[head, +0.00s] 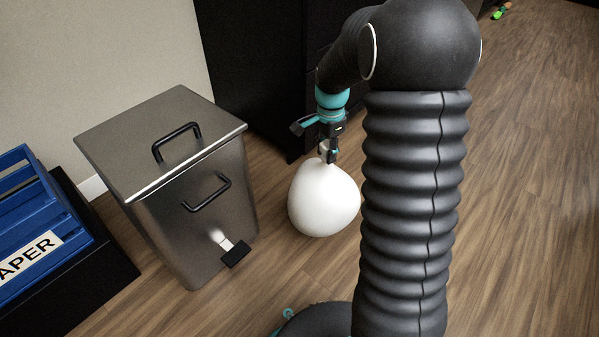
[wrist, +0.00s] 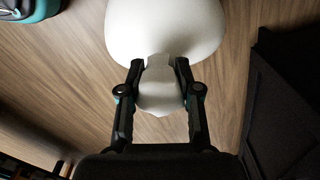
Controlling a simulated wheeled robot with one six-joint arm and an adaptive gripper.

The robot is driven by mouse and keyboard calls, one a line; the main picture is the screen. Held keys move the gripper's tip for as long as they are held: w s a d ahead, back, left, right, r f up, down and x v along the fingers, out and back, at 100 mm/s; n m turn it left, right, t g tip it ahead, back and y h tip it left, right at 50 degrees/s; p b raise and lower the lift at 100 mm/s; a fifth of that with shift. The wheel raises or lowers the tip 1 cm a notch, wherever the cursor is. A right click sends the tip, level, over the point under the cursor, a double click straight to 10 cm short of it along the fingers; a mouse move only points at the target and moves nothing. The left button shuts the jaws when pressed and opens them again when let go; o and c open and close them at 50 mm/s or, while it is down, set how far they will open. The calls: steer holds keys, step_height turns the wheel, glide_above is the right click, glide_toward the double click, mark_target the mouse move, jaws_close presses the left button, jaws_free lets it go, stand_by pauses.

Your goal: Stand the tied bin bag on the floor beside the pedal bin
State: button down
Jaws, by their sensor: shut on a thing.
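The tied bin bag (head: 322,200) is white and round, and hangs or stands upright just right of the pedal bin. Its tied neck (wrist: 160,85) shows between the two fingers in the wrist view. My gripper (head: 329,152) points down and is shut on that neck; it also shows in the wrist view (wrist: 160,92). The pedal bin (head: 190,210) is a square metal bin with a shut lid, two black handles and a black pedal (head: 236,254) at its front. A strip of floor shows between bag and bin. I cannot tell whether the bag's bottom touches the floor.
A blue crate (head: 40,255) labelled PAPER sits on a black base at the left. A dark cabinet (head: 255,70) stands behind the bag. Open wooden floor (head: 530,200) lies to the right. A small green and orange thing (head: 501,11) lies far off.

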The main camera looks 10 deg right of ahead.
mark_target(307, 168)
steer(key=w+a+f, duration=0.2)
steer(key=a, duration=0.1)
steer(key=w+a+f, duration=0.1)
steer(key=shift+a+f+b, duration=0.3)
steer(key=shift+a+b, duration=0.05)
steer(key=shift+w+f+b, duration=0.1)
steer(key=shift+f+b, duration=0.25)
steer(key=shift+f, duration=1.6)
steer(key=shift+f, duration=0.1)
steer(key=c, duration=0.8)
jaws_free()
